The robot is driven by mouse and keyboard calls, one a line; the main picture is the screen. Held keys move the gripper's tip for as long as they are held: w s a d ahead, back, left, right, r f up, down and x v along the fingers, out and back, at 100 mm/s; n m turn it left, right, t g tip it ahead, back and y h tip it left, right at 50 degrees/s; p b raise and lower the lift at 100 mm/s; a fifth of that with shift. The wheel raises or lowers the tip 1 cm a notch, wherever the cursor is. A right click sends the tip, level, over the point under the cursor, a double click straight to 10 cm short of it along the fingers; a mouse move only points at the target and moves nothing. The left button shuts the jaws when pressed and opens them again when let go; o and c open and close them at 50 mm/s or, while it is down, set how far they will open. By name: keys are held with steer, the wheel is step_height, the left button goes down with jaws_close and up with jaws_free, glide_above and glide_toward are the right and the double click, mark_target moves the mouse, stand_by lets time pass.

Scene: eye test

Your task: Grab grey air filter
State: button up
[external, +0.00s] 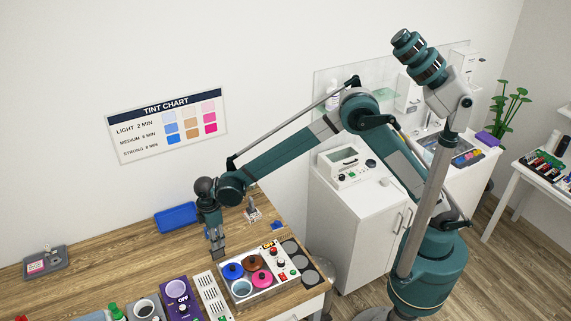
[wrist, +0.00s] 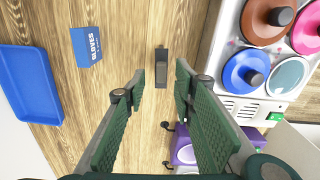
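A narrow dark grey piece (wrist: 161,68), probably the grey air filter, is on the wooden table in the wrist view. It lies between and a little beyond my fingertips, with a gap on both sides. In the external view a grey block (external: 218,243) shows just below my gripper (external: 214,230) and seems to be the same piece; I cannot tell there whether they touch. My gripper (wrist: 160,76) is open, its two green padded fingers apart with nothing held.
A white unit with coloured lidded pots (external: 260,271) stands close right of my gripper. A purple device (external: 178,300) is in front. A blue tray (external: 178,217) and a blue gloves box (wrist: 87,46) lie on the other side. Bare wood (external: 120,265) stretches left.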

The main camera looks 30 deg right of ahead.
mark_target(218, 252)
steer(key=shift+s+f, duration=0.1)
steer(key=shift+f, duration=2.5)
jaws_close()
